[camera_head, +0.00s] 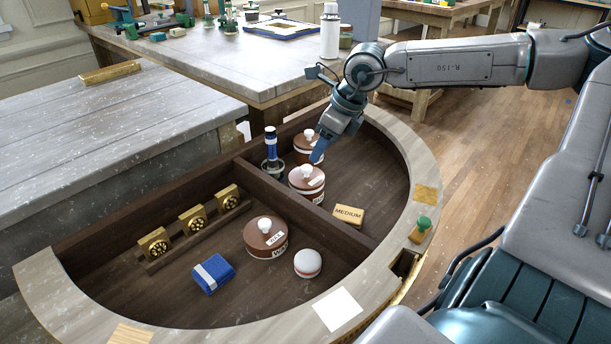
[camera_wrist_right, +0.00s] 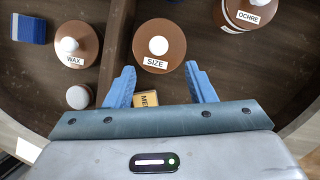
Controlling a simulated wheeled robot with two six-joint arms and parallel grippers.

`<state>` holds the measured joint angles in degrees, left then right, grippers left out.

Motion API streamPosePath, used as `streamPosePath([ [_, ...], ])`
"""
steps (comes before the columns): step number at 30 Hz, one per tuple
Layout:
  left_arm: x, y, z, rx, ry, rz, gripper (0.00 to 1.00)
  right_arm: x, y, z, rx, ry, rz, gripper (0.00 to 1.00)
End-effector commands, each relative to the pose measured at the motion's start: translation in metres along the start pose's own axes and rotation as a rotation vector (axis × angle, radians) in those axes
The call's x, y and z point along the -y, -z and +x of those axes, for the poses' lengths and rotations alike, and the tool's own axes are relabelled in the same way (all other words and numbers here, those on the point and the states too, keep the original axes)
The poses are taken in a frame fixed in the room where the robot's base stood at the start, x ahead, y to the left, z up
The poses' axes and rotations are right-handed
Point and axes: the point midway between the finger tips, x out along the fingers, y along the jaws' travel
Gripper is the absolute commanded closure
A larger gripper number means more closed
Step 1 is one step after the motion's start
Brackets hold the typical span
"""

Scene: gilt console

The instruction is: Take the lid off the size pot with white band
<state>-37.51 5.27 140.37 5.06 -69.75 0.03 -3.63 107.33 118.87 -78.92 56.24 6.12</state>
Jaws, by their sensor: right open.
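The size pot (camera_head: 306,187) is a reddish-brown round pot with a white band and a white-knobbed lid. It stands in the right part of the half-round tray, by the divider. In the right wrist view its lid (camera_wrist_right: 159,32) is on, marked SIZE, with the white knob in the middle. My right gripper (camera_head: 319,152) is above and just behind the pot in the head view, apart from it. In the wrist view its blue fingers (camera_wrist_right: 160,75) are spread and empty, with the lid just beyond their tips. My left gripper is not in view.
The wax pot (camera_head: 266,240), a white-topped jar (camera_head: 308,263) and a blue box (camera_head: 213,274) are left of the divider (camera_head: 325,222). A MEDIUM block (camera_head: 348,215) lies to the right.

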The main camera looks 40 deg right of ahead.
Motion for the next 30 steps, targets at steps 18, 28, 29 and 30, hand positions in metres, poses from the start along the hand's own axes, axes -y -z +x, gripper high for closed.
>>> streamPosePath([
  [18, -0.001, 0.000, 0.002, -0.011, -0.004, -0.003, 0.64, -0.001, -0.001, 0.040, -0.005, 0.000, -0.001, 0.50],
  [28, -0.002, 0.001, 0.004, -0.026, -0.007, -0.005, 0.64, -0.002, -0.002, 0.070, -0.001, -0.001, 0.000, 0.50],
  [29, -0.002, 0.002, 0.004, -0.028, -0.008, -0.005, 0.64, -0.002, -0.003, 0.071, -0.001, -0.001, 0.000, 0.50],
  [30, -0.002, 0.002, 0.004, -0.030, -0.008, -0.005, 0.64, -0.002, -0.003, 0.072, 0.000, -0.001, 0.000, 0.50],
])
